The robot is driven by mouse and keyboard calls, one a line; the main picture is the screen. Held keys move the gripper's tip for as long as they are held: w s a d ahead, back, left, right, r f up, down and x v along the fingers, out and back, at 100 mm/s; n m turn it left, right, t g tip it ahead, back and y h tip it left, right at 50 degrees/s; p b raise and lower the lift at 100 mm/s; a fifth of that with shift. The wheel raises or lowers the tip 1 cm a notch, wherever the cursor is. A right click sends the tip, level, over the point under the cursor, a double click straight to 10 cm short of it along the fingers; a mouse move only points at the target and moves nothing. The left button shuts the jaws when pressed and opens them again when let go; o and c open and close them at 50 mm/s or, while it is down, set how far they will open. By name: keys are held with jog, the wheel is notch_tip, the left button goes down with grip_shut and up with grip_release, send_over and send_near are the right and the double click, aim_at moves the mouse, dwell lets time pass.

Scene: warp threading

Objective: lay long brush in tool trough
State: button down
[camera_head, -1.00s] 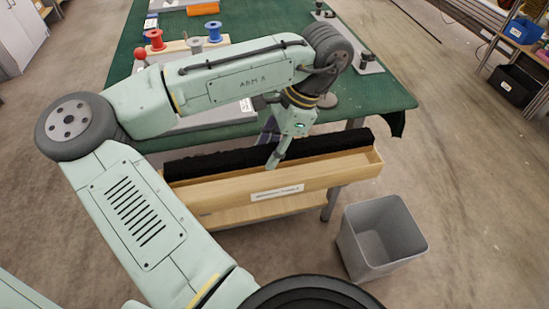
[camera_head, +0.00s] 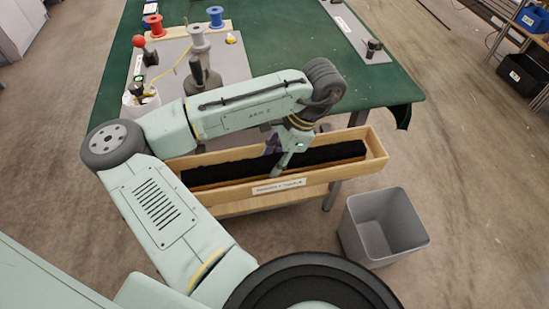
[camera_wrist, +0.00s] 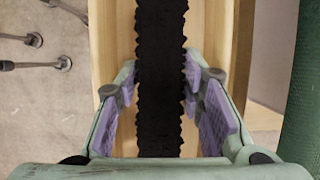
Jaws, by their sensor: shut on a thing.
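The long black brush (camera_head: 222,173) lies lengthwise within the wooden tool trough (camera_head: 335,178), between its long walls. In the wrist view the brush (camera_wrist: 160,50) runs straight away from me, with pale wood of the trough (camera_wrist: 107,30) on both sides. My gripper (camera_head: 277,172) points down into the trough near the brush's middle. In the wrist view its purple pads press on both sides of the brush, so my gripper (camera_wrist: 161,100) is shut on it. I cannot tell whether the brush's underside touches the trough floor.
The trough is along the near edge of a green-topped table (camera_head: 385,95). A grey bin (camera_head: 385,228) stands on the floor at the right. Spools, including a red one (camera_head: 153,25), and a grey board (camera_head: 232,62) are on the table.

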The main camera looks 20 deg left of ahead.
jog(key=c, duration=1.3)
grip_release()
jog(key=shift+c, duration=0.2)
jog(key=v, duration=1.2)
jog(key=shift+b, duration=0.35)
